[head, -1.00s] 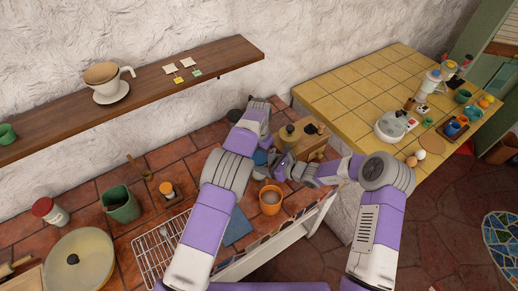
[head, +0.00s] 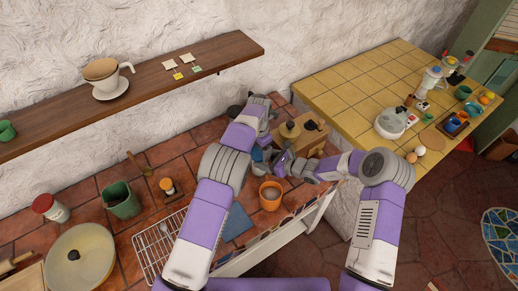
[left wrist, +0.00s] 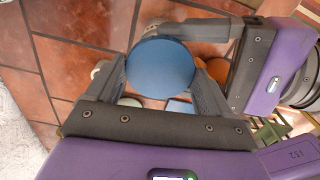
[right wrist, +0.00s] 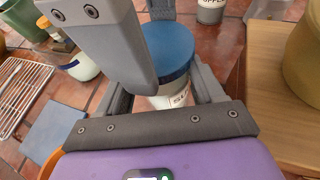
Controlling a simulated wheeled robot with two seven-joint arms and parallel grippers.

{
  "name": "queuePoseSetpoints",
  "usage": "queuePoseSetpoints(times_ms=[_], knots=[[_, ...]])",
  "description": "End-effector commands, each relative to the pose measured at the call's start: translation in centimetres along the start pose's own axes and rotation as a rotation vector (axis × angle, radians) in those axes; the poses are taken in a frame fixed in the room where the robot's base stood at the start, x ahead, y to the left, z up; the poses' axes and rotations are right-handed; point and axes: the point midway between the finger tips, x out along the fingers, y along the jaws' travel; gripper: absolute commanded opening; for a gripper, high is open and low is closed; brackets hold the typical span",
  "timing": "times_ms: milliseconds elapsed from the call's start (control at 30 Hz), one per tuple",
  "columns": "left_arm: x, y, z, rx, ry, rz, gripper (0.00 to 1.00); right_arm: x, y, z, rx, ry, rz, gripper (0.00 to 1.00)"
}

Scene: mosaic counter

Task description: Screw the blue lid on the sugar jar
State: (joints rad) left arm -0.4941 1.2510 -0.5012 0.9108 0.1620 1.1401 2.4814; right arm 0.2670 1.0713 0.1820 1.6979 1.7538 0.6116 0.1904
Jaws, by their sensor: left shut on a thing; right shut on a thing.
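The blue lid (left wrist: 160,66) sits between the fingers of my left gripper (left wrist: 160,80), which is shut on it. In the right wrist view the lid (right wrist: 170,48) is on top of the white sugar jar (right wrist: 176,98), whose label is partly visible as "SU". The lid looks level and touching the jar's mouth; I cannot tell how far it is threaded. My right gripper (right wrist: 165,92) is shut around the jar's body, below the lid. A large grey finger covers part of the lid and jar there. In the head view my arms mostly hide both things.
An orange cup (head: 270,196) stands in front of the grippers, beside a blue cloth (head: 237,223). A wire rack (head: 155,245) lies to the left. A wooden box (head: 312,137) stands close behind on the right. A pepper jar (right wrist: 210,8) is nearby.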

Motion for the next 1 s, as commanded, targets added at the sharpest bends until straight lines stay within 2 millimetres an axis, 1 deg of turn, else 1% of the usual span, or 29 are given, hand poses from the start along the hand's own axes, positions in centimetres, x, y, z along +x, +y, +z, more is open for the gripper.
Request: queuePoseSetpoints(times_ms=[233, 267, 300, 367, 400, 667, 767, 1000], knots=[[0.0, 0.0, 0.0, 0.007, 0.000, 0.001, 0.45, 0.0, 0.0, 0.1, -0.001, -0.003, 0.000, 0.00], [0.0, 0.0, 0.0, 0.007, 0.000, 0.001, 0.83, 0.0, 0.0, 0.1, -0.001, -0.003, 0.000, 0.00], [0.0, 0.0, 0.0, 0.007, 0.000, 0.001, 0.89, 0.0, 0.0, 0.1, -0.001, -0.003, 0.000, 0.00], [0.0, 0.0, 0.0, 0.006, 0.000, 0.001, 0.98, 0.0, 0.0, 0.1, -0.001, -0.003, 0.000, 0.00], [0.0, 0.0, 0.0, 0.006, 0.000, 0.001, 1.00, 0.0, 0.0, 0.1, -0.001, -0.003, 0.000, 0.00], [-0.3, 0.0, 0.0, 0.006, -0.001, 0.001, 1.00, 0.0, 0.0, 0.1, -0.001, -0.003, 0.000, 0.00], [-1.2, 0.0, 0.1, 0.006, -0.003, 0.002, 1.00, 0.0, 0.0, 0.1, -0.001, -0.003, 0.000, 0.00], [-4.2, 0.0, 0.1, 0.006, -0.002, 0.002, 1.00, 0.0, 0.0, 0.2, -0.001, -0.003, 0.000, 0.00]])
